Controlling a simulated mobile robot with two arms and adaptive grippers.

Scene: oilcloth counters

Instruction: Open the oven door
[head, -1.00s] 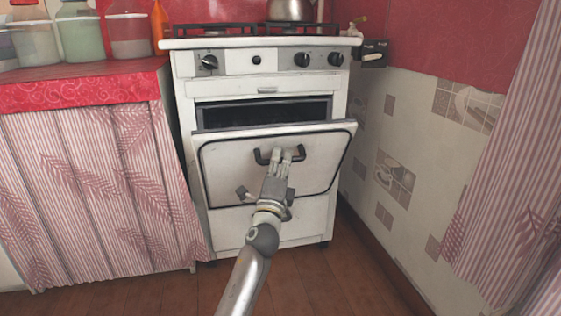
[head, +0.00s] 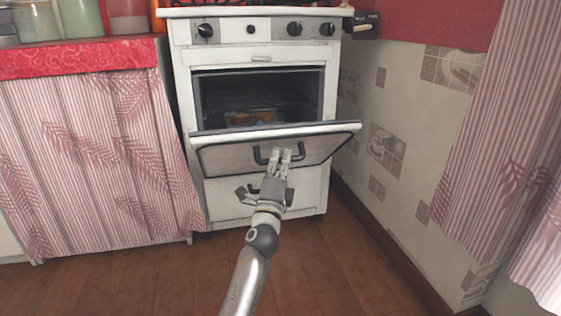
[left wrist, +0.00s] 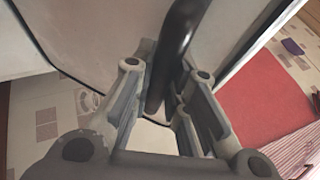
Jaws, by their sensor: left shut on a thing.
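The white oven (head: 179,110) stands against the back wall. Its door (head: 225,158) is hinged at the bottom and tilted partway down toward me, with the dark cavity (head: 215,98) showing above it. The black door handle (head: 258,155) is on the door's outer face. My left gripper (head: 281,156) is at the handle and shut on it. In the left wrist view the black handle bar (left wrist: 172,55) runs between the two fingers. My right gripper is not in view.
A counter with a red oilcloth (head: 80,60) and striped curtain (head: 90,165) is left of the oven. A tiled wall (head: 410,130) and pink curtain (head: 490,150) are on the right. Brown floor (head: 160,275) in front is clear. Something yellowish (head: 240,117) sits inside the oven.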

